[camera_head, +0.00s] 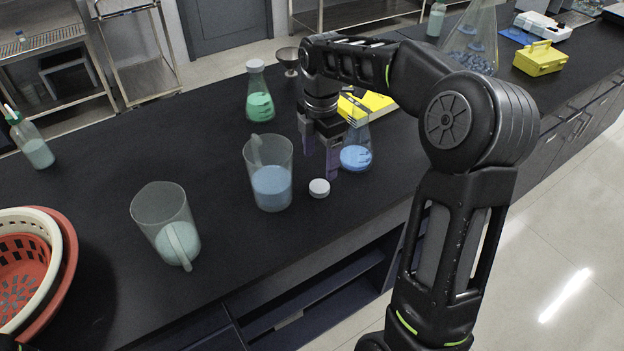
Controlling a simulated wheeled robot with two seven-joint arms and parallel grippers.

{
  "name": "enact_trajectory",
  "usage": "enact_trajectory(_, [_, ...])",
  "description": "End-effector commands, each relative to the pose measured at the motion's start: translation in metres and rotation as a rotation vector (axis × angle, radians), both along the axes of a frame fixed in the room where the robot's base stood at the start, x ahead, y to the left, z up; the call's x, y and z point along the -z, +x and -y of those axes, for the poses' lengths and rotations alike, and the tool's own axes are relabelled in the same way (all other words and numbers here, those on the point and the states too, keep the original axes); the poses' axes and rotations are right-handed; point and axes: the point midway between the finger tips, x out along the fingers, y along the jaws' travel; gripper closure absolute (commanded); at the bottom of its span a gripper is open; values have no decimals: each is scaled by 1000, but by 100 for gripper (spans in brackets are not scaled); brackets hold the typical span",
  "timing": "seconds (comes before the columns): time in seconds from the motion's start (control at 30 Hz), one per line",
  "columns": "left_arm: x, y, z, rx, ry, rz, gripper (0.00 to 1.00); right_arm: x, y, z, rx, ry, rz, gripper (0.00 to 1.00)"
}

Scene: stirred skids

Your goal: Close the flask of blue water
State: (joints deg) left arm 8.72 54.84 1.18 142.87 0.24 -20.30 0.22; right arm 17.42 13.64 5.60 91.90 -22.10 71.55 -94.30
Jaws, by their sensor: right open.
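The flask of blue water (357,158) is a clear conical flask standing upright on the black bench, partly hidden behind my right gripper. I cannot see its mouth clearly. A small white cap (319,187) lies on the bench in front of the flask, to its left. My right gripper (320,163) points down just left of the flask and above and behind the cap in the picture. Its purple-grey fingers are apart with nothing visible between them. My left gripper is not in view.
A beaker of blue liquid (271,188) stands close left of my right gripper. A green flask with a white cap (259,98) is behind it. A jug (167,228) and a red-and-white basket (62,250) are at left. A yellow box (540,60) is far right.

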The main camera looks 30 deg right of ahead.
Motion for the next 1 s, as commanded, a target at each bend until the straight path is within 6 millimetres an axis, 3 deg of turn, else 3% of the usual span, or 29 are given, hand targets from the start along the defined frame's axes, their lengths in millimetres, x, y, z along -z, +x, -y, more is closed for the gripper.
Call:
enact_trajectory(0.2, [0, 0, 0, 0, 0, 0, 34, 2, 0, 0, 1, 0, -1, 29])
enact_trajectory(0.5, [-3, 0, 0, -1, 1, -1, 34, 26, 0, 0, 2, 0, -1, 29])
enact_trajectory(0.83, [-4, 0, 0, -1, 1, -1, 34, 29, 0, 0, 2, 0, 0, 29])
enact_trajectory(1.0, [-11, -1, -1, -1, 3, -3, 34, 46, -1, 0, 1, 0, -5, 29])
